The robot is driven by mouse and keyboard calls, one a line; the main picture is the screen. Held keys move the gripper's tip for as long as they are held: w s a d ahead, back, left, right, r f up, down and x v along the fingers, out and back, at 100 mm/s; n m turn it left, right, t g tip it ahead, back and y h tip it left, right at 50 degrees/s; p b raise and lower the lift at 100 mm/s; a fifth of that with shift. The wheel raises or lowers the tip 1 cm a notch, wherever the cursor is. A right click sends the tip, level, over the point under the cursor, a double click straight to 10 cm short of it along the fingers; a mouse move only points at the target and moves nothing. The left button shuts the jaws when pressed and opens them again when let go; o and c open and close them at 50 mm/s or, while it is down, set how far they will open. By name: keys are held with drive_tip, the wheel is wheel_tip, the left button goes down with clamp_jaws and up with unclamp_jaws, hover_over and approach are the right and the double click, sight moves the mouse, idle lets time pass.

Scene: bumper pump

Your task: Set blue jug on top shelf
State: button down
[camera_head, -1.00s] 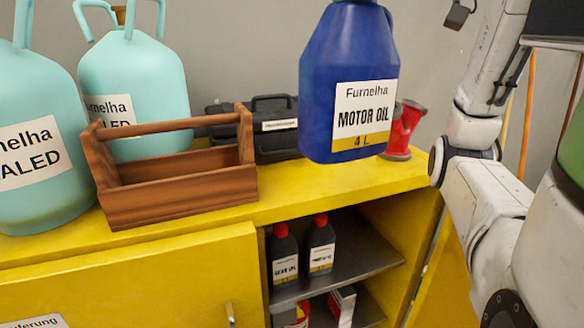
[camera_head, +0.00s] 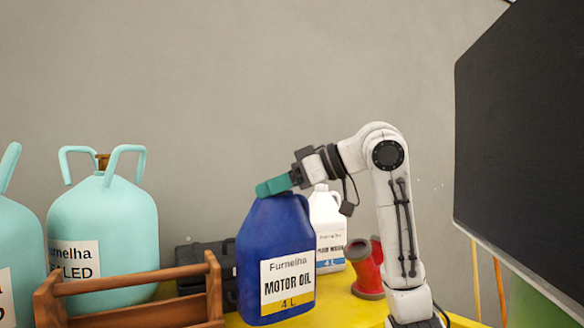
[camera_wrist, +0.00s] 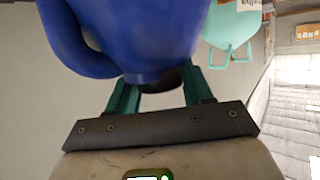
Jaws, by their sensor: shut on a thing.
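The blue jug (camera_head: 270,245), labelled "Motor Oil 4 L", is upright above or on the yellow cabinet top (camera_head: 340,306); I cannot tell whether its base touches. My gripper (camera_head: 273,186) is at the jug's top, with its green fingers shut on the jug. In the wrist view the jug (camera_wrist: 130,35) fills the upper left, and its dark cap sits between the green fingers of my gripper (camera_wrist: 158,92). The shelf compartment below the top is out of view now.
A wooden tool carrier (camera_head: 130,310) and pale teal canisters (camera_head: 100,225) stand at left. A black case (camera_head: 200,255) is behind the jug. A white jug (camera_head: 328,225) and a red spool-like object (camera_head: 368,272) stand at right. A dark panel (camera_head: 520,130) hangs at far right.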

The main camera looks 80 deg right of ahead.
sight(276, 242)
drive_tip(key=w+f, duration=0.1)
drive_tip(key=w+d+f, duration=0.1)
drive_tip(key=f, duration=0.2)
drive_tip(key=shift+w+d+p, duration=0.3)
drive_tip(key=shift+w+d, duration=0.1)
drive_tip(key=shift+w+d+f+p, duration=0.15)
drive_tip(key=shift+f+p, duration=0.2)
drive_tip(key=shift+f, duration=0.5)
drive_tip(key=shift+f+p, duration=0.45)
drive_tip(key=shift+f, duration=0.2)
drive_tip(key=shift+c, duration=2.3)
unclamp_jaws()
drive_tip(key=shift+f, duration=0.1)
drive_tip(key=shift+f, duration=0.1)
